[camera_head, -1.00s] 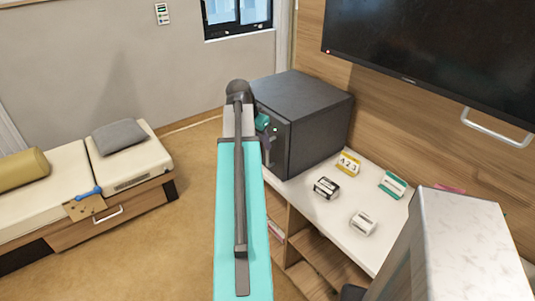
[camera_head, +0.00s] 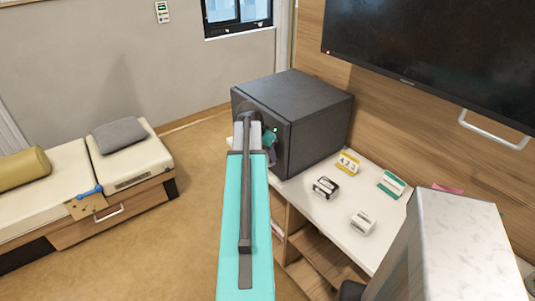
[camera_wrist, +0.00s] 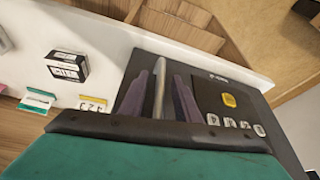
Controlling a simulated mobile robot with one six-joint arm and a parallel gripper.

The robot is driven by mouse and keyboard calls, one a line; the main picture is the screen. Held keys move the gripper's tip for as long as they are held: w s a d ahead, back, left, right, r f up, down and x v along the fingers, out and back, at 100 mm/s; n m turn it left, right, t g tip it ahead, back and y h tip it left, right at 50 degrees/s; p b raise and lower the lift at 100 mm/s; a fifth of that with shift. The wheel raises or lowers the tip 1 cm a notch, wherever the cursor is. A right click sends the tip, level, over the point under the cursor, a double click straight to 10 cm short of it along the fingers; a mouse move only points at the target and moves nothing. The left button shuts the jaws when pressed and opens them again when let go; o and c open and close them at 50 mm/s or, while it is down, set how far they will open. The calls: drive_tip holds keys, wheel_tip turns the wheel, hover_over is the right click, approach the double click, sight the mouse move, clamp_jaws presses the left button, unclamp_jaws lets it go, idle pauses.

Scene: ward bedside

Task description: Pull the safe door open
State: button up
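The dark grey safe (camera_head: 312,105) stands on the white counter. Its door (camera_head: 262,103) faces left towards my arm, and no gap shows at its edge. In the wrist view, the door (camera_wrist: 205,72) carries a silver upright handle (camera_wrist: 159,82) and a keypad with a yellow button (camera_wrist: 229,99). My gripper (camera_wrist: 158,80) is open, with one purple-grey finger on each side of the handle and gaps left between. Contact cannot be made out. In the head view, my gripper (camera_head: 271,152) is at the door front, partly hidden by my arm.
Small labelled boxes stand on the counter (camera_head: 335,215): a yellow one (camera_head: 348,163), a black one (camera_head: 325,187), a green one (camera_head: 391,184) and a white one (camera_head: 362,223). A wall screen (camera_head: 440,55) hangs above. Floor (camera_head: 185,220) is clear left of my arm.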

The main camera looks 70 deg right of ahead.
drive_tip(key=shift+c, duration=0.5)
clamp_jaws()
drive_tip(key=shift+w+a, duration=0.1)
drive_tip(key=shift+a, duration=0.1)
